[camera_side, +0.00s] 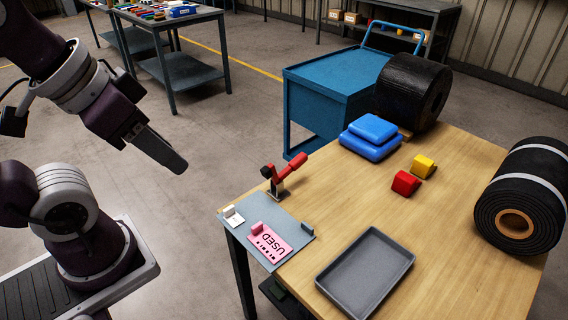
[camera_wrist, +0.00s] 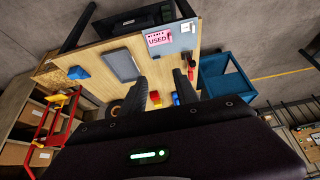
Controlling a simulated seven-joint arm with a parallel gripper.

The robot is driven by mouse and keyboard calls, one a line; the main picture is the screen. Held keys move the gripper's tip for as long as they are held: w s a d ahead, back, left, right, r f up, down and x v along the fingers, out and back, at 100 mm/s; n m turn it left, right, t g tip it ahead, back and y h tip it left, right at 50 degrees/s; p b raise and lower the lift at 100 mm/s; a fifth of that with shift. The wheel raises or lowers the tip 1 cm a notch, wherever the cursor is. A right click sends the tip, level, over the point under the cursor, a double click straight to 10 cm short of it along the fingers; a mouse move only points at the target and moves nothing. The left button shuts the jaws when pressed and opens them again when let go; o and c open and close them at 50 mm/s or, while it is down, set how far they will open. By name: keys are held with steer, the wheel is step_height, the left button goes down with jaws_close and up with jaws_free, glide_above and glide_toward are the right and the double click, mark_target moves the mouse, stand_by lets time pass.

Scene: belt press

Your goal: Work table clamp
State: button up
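The clamp (camera_side: 283,176) has a red handle tilted up to the right and a dark metal base. My gripper (camera_side: 178,165) hangs in the air left of the table, well apart from the clamp. In the wrist view my gripper (camera_wrist: 160,80) shows two separated fingers with nothing between them.
A grey tray (camera_side: 365,272) lies on the table's front. Blue pads (camera_side: 371,136), a red block (camera_side: 405,183), a yellow block (camera_side: 423,166) and black rolls (camera_side: 412,92) are farther back. A blue cart (camera_side: 325,95) stands behind. Air between gripper and clamp is clear.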

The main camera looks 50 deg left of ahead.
stand_by(0.4)
steer(key=shift+c, duration=1.2)
steer(key=w, duration=0.1)
steer(key=w+r, duration=0.1)
steer(key=w, duration=0.1)
steer(key=shift+w+a+r+g, duration=0.2)
steer(key=shift+r+g, duration=0.1)
steer(key=shift+r, duration=0.1)
jaws_close()
steer(key=w+a+g, duration=0.1)
steer(key=w+a, duration=0.1)
steer(key=w, duration=0.7)
steer(key=w+a+g, duration=0.1)
steer(key=w+a, duration=0.2)
steer(key=w, duration=0.7)
steer(key=w+a+f+g, duration=0.1)
steer(key=w+a+f, duration=0.2)
steer(key=w+f, duration=0.3)
steer(key=w+a+f+g, duration=0.1)
steer(key=w+a+f, duration=0.3)
steer(key=w+f, duration=0.3)
step_height(320, 180, down, 3)
steer(key=shift+w+f+g, duration=0.1)
steer(key=shift+w+g, duration=0.05)
steer(key=shift+g, duration=0.25)
steer(key=shift+a, duration=0.1)
